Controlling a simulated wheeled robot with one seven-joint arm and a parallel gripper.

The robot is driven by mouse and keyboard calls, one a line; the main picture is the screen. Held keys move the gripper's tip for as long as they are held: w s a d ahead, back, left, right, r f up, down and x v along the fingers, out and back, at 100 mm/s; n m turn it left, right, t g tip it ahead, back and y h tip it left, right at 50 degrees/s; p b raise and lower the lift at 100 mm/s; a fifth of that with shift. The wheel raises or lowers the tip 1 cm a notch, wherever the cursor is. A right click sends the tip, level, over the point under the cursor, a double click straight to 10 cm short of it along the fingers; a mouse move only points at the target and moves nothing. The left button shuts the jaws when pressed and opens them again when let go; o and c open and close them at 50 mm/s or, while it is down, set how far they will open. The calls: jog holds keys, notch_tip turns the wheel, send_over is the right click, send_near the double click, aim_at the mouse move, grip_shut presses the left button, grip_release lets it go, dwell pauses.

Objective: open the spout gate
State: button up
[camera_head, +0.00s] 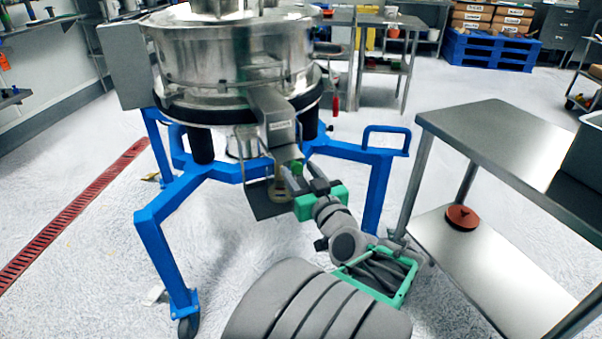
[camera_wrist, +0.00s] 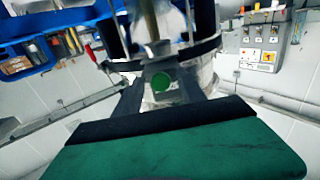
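The powder sifter (camera_head: 235,55) is a large round steel drum on a blue frame. Its steel spout (camera_head: 277,117) slopes down at the front. Below the spout's mouth is a small green round part (camera_head: 297,168); in the wrist view it is a green disc (camera_wrist: 161,82) on a grey piece. I cannot clearly make out the gate's own edges. My gripper (camera_head: 303,175) is just below the spout, pointing up at it. In the wrist view my gripper (camera_wrist: 160,92) has its fingers apart, one on each side of the green disc. I cannot see whether they touch it.
The blue frame (camera_head: 160,210) has legs on both sides of my arm. A dark square plate (camera_head: 266,203) hangs below the spout, left of my gripper. A steel table (camera_head: 490,125) stands at right, with a red-brown lid (camera_head: 462,217) on its lower shelf.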

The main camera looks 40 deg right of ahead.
jog(key=shift+s, duration=0.1)
jog(key=shift+s+a, duration=0.1)
jog(key=shift+s, duration=0.3)
jog(key=b+v, duration=0.3)
jog(key=v, duration=0.4)
jog(key=shift+w+a, duration=0.1)
